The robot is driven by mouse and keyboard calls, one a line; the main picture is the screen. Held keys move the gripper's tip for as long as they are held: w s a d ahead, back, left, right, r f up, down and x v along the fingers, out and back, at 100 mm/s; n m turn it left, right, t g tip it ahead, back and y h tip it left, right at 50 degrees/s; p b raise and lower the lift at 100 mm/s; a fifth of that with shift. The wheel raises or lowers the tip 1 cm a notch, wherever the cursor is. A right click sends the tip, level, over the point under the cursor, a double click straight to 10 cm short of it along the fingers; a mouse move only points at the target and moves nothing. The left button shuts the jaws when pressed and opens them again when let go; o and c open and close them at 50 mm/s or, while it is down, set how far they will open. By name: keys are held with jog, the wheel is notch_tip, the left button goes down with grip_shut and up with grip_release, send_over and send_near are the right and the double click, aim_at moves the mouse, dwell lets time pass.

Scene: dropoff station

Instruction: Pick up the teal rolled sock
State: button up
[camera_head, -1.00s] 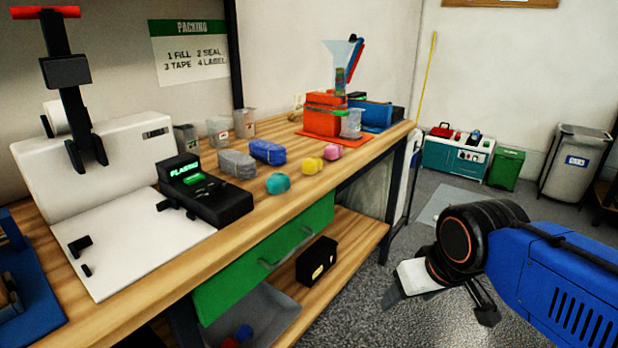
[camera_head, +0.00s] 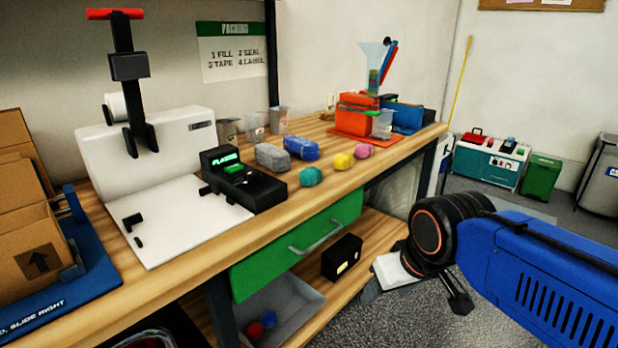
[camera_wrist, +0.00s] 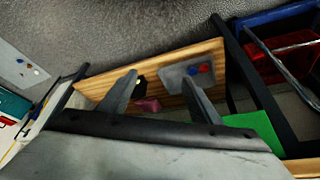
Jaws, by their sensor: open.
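The teal rolled sock (camera_head: 311,176) lies on the wooden bench top near its front edge, above the green drawer. It is a small rounded bundle, with a yellow one (camera_head: 343,161) and a pink one (camera_head: 364,151) to its right. My gripper (camera_head: 412,298) is low at the right, off the bench's front and apart from the sock. In the wrist view my gripper (camera_wrist: 160,92) is open and empty, its two fingers spread. The teal sock cannot be made out in the wrist view.
A grey bundle (camera_head: 271,157) and a blue bundle (camera_head: 301,147) lie behind the sock. A black label device (camera_head: 243,180) stands to its left. The green drawer (camera_head: 300,245) is below. A grey tray (camera_head: 290,305) and black box (camera_head: 341,257) sit on the lower shelf.

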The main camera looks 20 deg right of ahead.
jog(key=w+a+r+m+g, duration=0.25)
jog(key=w+r+m, duration=0.35)
jog(key=w+r, duration=0.95)
jog(key=w+a+r+m+g, duration=0.2)
jog(key=w+a+r+m, duration=0.3)
jog(key=w+r, duration=1.05)
send_over(309, 170)
jog(key=shift+m, duration=0.3)
notch_tip(309, 170, down, 11)
jog(key=shift+d+f, duration=0.15)
jog(key=shift+f, duration=0.05)
jog(key=shift+a+f, duration=0.2)
jog(key=shift+f, duration=2.45)
jog(key=c, duration=1.1)
